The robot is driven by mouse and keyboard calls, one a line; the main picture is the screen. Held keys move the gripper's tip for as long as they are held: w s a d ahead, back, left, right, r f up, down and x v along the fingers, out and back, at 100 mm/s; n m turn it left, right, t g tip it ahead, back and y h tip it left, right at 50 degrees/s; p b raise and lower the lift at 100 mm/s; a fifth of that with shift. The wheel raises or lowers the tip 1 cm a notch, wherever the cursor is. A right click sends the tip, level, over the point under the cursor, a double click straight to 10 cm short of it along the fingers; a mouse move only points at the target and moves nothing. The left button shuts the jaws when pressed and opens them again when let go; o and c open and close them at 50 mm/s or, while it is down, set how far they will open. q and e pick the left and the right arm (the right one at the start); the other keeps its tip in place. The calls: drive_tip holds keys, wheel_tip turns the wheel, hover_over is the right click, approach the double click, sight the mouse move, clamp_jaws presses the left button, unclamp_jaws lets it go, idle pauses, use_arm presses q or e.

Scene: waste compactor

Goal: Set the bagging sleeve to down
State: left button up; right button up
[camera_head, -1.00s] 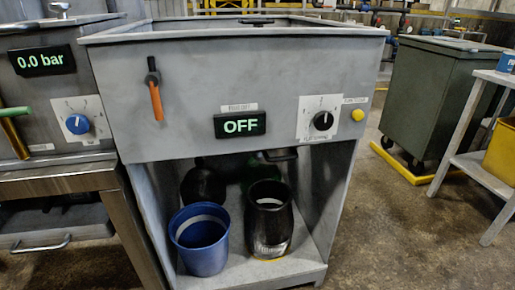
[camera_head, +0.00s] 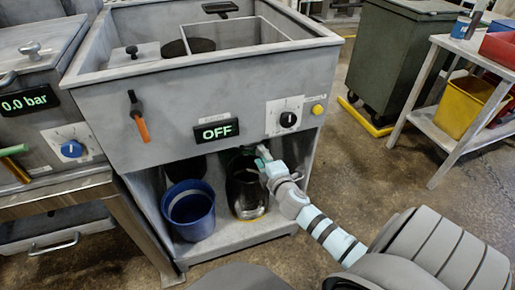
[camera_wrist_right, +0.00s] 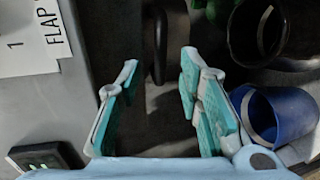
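The grey compactor cabinet (camera_head: 225,95) stands ahead with an OFF display (camera_head: 216,131) on its front. No readable label marks the bagging sleeve, so I cannot tell which part it is. A dark handle (camera_wrist_right: 156,45) hangs under the front panel; in the wrist view it shows between and beyond the fingertips. My right gripper (camera_head: 262,158) is at the panel's lower edge, in front of the black open container (camera_head: 246,190). The wrist view shows the right gripper (camera_wrist_right: 159,64) open with empty space between its fingers. My left gripper is not in view.
An orange-handled lever (camera_head: 139,119), a black knob (camera_head: 288,119) and a yellow button (camera_head: 318,109) are on the front panel. A blue bucket (camera_head: 189,211) stands in the lower bay beside the black container. A shelf table (camera_head: 436,128) stands at the right.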

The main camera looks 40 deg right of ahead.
sight(256, 147)
drive_tip(key=b+x, duration=0.1)
drive_tip(key=x, duration=0.4)
drive_tip(key=shift+w+d+f, duration=0.1)
drive_tip(key=shift+w+f, duration=0.05)
drive_tip(key=shift+w, duration=0.25)
drive_tip(key=shift+c, duration=0.3)
clamp_jaws()
